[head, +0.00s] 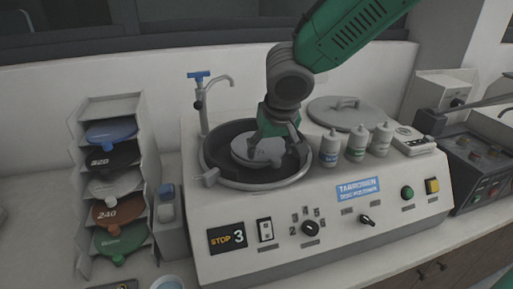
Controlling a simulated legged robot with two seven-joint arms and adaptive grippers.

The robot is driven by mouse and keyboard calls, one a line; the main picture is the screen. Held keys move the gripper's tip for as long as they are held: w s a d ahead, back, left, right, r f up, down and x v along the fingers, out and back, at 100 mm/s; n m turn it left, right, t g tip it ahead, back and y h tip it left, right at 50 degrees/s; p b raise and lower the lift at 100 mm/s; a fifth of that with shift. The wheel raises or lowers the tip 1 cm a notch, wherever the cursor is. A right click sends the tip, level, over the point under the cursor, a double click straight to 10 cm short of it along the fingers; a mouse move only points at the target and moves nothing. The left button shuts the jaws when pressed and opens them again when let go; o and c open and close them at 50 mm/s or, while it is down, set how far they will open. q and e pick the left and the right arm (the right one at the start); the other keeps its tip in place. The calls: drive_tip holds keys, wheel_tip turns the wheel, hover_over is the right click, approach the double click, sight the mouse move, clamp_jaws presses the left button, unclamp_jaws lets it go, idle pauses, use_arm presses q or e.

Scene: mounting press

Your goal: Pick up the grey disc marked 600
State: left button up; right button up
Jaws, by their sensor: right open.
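A light grey disc (250,158) lies in the dark bowl (212,160) of the polisher; I cannot read a mark on it. My right gripper (272,148) reaches down over this disc from above, with its fingers open and spread over the disc's upper side. Whether the fingers touch it, I cannot tell. Another grey disc (115,186) lies in the middle slot of the rack (148,150) at left, and its marking is too small to read. My left gripper is not in view.
The rack also holds a blue disc (112,132), a black disc marked 320 (118,155), a brown disc marked 240 (120,212) and a green disc (122,242). A tap (201,100) stands behind the bowl. Bottles (356,142) and a round lid (335,112) are close at right.

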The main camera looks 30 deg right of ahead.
sight(272, 160)
drive_tip(key=f, duration=0.1)
drive_tip(key=d+f, duration=0.1)
drive_tip(key=f, duration=0.1)
drive_tip(key=w+d+f, duration=0.1)
drive_tip(key=shift+d+f+p, duration=0.1)
drive_tip(key=shift+f+p, duration=0.05)
drive_tip(key=shift+p, duration=0.15)
drive_tip(key=shift+w+f, duration=0.2)
drive_tip(key=shift+f, duration=0.05)
drive_tip(key=shift+a, duration=0.4)
drive_tip(key=shift+a+r, duration=0.1)
drive_tip(key=shift+c, duration=0.8)
clamp_jaws()
